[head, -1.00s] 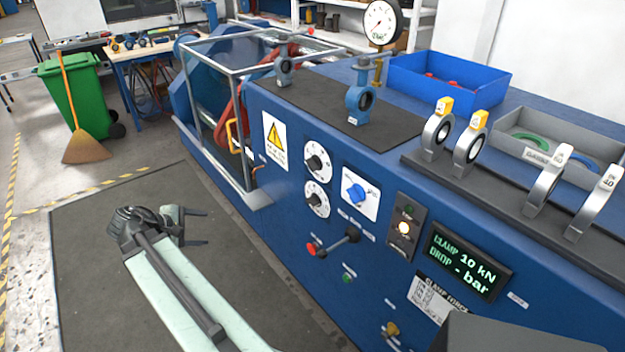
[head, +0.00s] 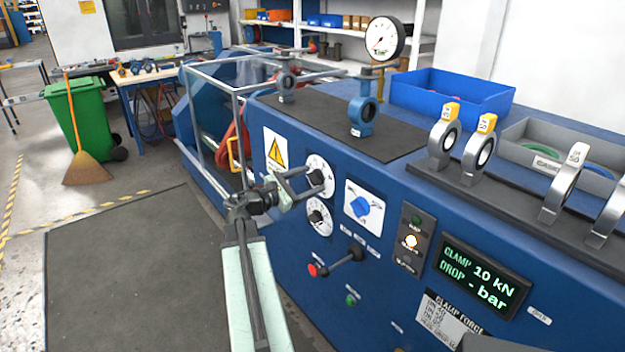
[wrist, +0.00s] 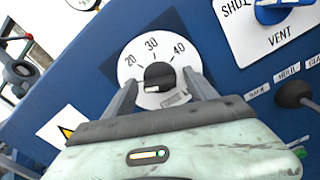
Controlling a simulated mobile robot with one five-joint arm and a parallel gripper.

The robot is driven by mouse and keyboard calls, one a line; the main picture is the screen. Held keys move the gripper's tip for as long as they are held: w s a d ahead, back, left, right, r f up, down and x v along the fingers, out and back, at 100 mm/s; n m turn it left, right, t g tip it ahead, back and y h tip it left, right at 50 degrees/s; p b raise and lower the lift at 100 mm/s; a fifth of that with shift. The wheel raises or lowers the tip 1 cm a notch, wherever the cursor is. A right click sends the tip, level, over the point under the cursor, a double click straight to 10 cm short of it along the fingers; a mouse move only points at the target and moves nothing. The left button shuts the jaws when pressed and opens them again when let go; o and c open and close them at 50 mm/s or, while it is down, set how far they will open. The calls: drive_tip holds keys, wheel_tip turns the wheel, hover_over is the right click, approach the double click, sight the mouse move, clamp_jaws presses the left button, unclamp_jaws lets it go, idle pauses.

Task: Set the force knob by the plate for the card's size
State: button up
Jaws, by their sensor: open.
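A white dial (wrist: 134,68) marked 20, 30 and 40 in the wrist view has a black knob (wrist: 158,76) at its centre. It is the upper dial (head: 319,165) in the head view. My gripper (head: 308,181) is open, with one finger on each side of the knob; I cannot tell whether they touch it. In the wrist view, my gripper (wrist: 160,92) hides the dial's lower part. A lower dial (head: 326,229) sits beneath. The clamp force plate (head: 440,312) is low on the panel; its lines are too small to read. The display (head: 484,279) reads clamp 10 kN, drop - bar. I cannot make out a card.
A wire cage (head: 205,105) stands left. Several ring valves, some yellow-tagged (head: 452,110), stand on top. Floor matting (head: 120,270) is clear.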

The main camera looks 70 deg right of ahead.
drive_tip(key=shift+s+d, duration=0.2)
drive_tip(key=shift+d, duration=0.15)
